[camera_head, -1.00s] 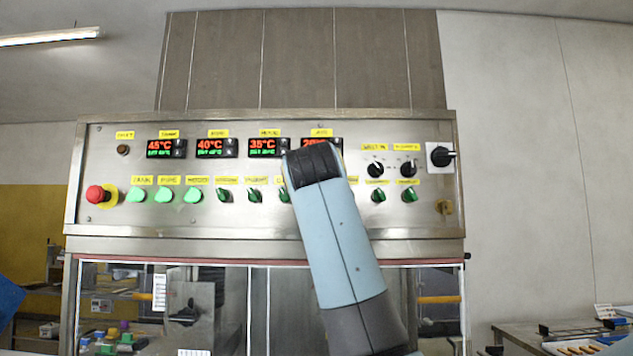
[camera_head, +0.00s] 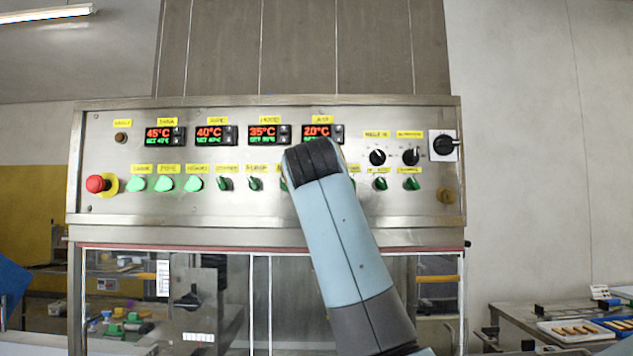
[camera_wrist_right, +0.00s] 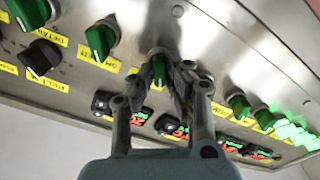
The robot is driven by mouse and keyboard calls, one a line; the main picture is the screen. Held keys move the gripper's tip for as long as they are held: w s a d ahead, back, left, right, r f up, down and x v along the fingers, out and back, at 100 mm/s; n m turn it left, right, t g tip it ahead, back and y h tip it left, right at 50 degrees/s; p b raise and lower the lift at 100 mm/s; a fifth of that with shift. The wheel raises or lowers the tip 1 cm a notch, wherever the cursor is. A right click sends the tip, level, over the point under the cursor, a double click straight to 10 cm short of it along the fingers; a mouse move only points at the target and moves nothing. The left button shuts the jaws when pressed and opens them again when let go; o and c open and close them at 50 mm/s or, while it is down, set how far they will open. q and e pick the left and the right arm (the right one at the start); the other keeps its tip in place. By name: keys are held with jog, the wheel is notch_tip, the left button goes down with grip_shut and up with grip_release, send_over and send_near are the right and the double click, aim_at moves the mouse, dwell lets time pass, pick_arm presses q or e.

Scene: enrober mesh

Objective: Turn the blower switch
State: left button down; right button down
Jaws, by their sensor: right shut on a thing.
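A row of green rotary switches runs along the steel control panel (camera_head: 95,150). Two of them (camera_head: 380,184) (camera_head: 411,184) show right of my right arm, others to its left. In the right wrist view my right gripper (camera_wrist_right: 160,72) is shut on a green switch (camera_wrist_right: 158,56) in this row, its fingers on both sides of the knob. I cannot read that switch's label, so I cannot tell from it whether this is the blower switch. In the head view my right arm hides this switch and the gripper. My left gripper is not in view.
Neighbouring green switches (camera_wrist_right: 102,38) (camera_wrist_right: 238,104) stand close on both sides of the gripper. Black knobs (camera_head: 377,157) and temperature displays (camera_head: 165,136) sit above the row. A red emergency button (camera_head: 96,184) is at the panel's left. Glass doors are below.

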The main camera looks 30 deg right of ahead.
jog(key=c, duration=1.4)
grip_release()
jog(key=shift+o, duration=0.2)
jog(key=v, duration=0.7)
jog(key=shift+s, duration=0.2)
jog(key=shift+a, duration=0.15)
